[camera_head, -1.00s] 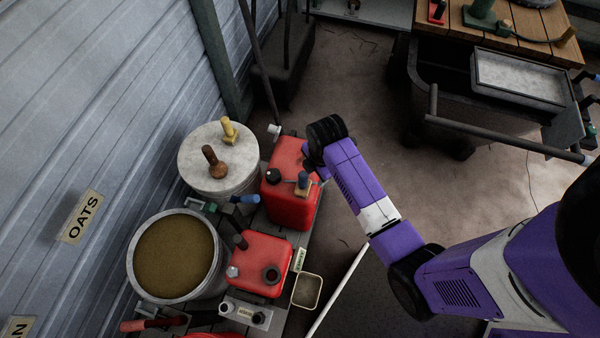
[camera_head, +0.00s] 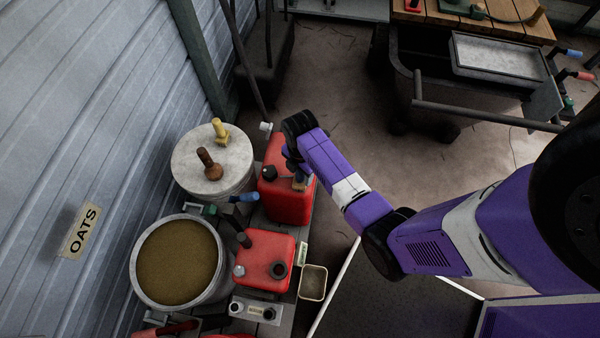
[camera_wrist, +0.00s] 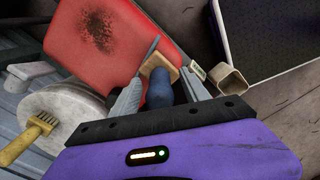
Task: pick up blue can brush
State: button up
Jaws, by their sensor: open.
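The blue can brush has a blue handle and a pale wooden block, and it stands on the rear red can (camera_head: 284,204). In the head view only the lower part of the brush (camera_head: 299,184) shows, because my wrist hides the rest. In the wrist view the brush's blue handle (camera_wrist: 159,93) lies between the two grey fingers of my gripper (camera_wrist: 161,80). The fingers are spread on both sides of it, with a gap visible. Whether the fingertips reach the wooden block's height is hard to tell.
A lidded white bucket (camera_head: 212,165) with yellow-handled and brown-handled brushes stands left of the can. An open oats bucket (camera_head: 140,283), a second red can (camera_head: 262,255) and a small beige tray (camera_head: 312,284) are nearer.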

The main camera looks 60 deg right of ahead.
jog(key=shift+f, duration=0.6)
grip_shut()
jog(key=shift+r, duration=0.15)
notch_tip(320, 180, up, 20)
jog(key=p, duration=0.1)
jog(key=shift+p, duration=0.3)
jog(key=c, duration=0.6)
grip_release()
grip_shut()
